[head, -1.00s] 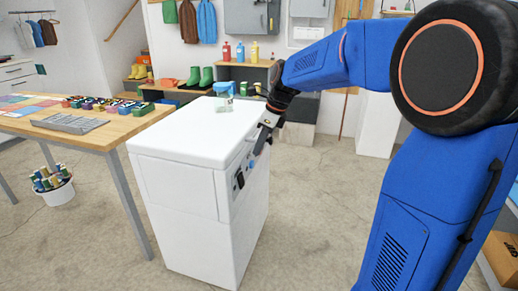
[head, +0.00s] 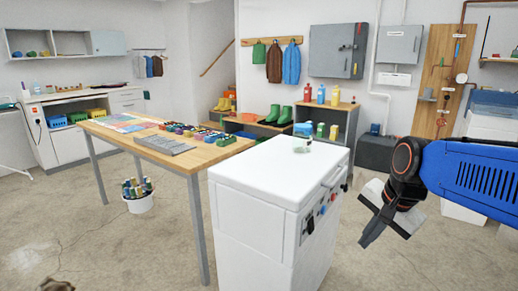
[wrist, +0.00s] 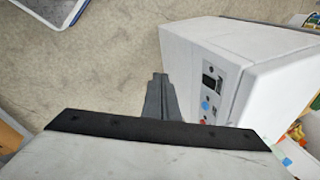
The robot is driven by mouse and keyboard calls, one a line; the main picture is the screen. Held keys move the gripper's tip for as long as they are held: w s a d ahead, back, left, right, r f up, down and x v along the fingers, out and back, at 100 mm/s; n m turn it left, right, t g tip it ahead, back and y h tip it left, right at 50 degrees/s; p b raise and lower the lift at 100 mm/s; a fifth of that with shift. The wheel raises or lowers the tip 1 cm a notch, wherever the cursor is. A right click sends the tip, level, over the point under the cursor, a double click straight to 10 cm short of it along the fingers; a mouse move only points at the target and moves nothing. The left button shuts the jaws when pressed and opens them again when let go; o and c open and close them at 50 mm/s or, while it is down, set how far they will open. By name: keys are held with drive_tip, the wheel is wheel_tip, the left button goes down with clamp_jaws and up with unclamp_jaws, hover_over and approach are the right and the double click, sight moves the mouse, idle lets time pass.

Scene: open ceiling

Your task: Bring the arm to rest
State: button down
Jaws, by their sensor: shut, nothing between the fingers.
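My gripper (head: 368,240) is at the right in the head view, to the right of the white machine (head: 262,180) and apart from it. Its fingers point down and are shut with nothing between them. In the wrist view the closed fingers (wrist: 160,80) show over the bare floor, with the white machine (wrist: 235,75) to their right. My blue arm reaches in from the right edge of the head view. The machine's front panel with knobs (head: 318,215) faces my gripper.
A wooden table (head: 110,130) with a grey tray (head: 165,145) and several coloured items stands left of the machine. A white bucket (head: 139,200) is on the floor by it. Floor below my gripper is clear.

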drive_tip(key=s+d+f+n, duration=0.1)
drive_tip(key=s+f+n, duration=0.2)
drive_tip(key=s+n, duration=0.2)
drive_tip(key=s+d+f+n+t+h, duration=0.1)
drive_tip(key=s+f+n, duration=0.1)
drive_tip(key=s+n, duration=0.3)
drive_tip(key=shift+s+d+f+n, duration=0.15)
drive_tip(key=shift+s+f+n, duration=0.25)
drive_tip(key=shift+s, duration=1.15)
